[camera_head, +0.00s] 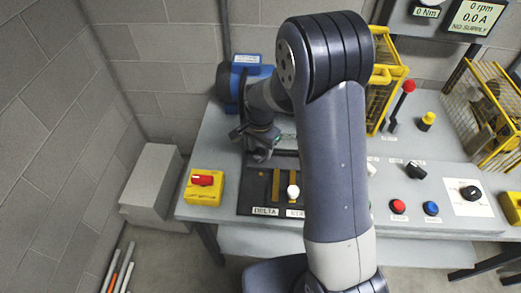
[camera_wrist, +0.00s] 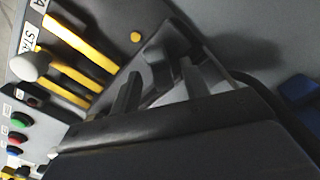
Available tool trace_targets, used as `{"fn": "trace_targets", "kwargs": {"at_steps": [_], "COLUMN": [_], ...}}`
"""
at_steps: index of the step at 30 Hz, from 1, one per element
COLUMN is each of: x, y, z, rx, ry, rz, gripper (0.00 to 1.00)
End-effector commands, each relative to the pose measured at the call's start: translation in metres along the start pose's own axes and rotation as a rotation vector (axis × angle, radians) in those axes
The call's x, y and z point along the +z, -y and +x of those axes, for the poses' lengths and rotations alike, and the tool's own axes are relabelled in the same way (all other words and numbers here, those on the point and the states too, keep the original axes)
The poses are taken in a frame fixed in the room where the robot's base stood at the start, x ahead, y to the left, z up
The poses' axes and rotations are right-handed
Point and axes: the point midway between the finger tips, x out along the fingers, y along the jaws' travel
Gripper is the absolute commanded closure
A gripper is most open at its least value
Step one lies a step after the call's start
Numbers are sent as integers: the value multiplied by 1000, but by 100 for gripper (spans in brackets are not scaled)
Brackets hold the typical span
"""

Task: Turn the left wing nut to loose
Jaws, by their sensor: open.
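My gripper (camera_head: 262,138) is above the back left of the dark terminal plate (camera_head: 247,197), in front of the blue motor. In the wrist view my gripper (camera_wrist: 160,72) has its two dark fingers apart. No wing nut can be made out clearly; dark shapes around the fingers blend together, and my arm covers part of the plate. Yellow bars (camera_wrist: 78,42) lie on the plate, with a small yellow round stud (camera_wrist: 136,37) near them. A white knob (camera_wrist: 28,66) stands by the bars. The label DELTA (camera_head: 265,211) is at the plate's front edge.
A blue motor (camera_head: 238,80) stands behind my gripper. A yellow box with a red switch (camera_head: 203,186) sits at the bench's left. Red (camera_head: 398,206) and blue (camera_head: 431,208) buttons are to the right. A yellow cage (camera_head: 393,76) stands behind my arm.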

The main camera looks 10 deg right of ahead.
Motion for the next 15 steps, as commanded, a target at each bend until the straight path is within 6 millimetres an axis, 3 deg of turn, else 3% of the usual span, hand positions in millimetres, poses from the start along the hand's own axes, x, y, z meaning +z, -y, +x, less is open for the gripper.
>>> {"fn": "trace_targets", "kwargs": {"at_steps": [6,15], "x": [0,0], "y": [0,0], "z": [16,18], "rx": [0,0], "ry": [0,0], "rz": [0,0], "gripper": [56,57]}}
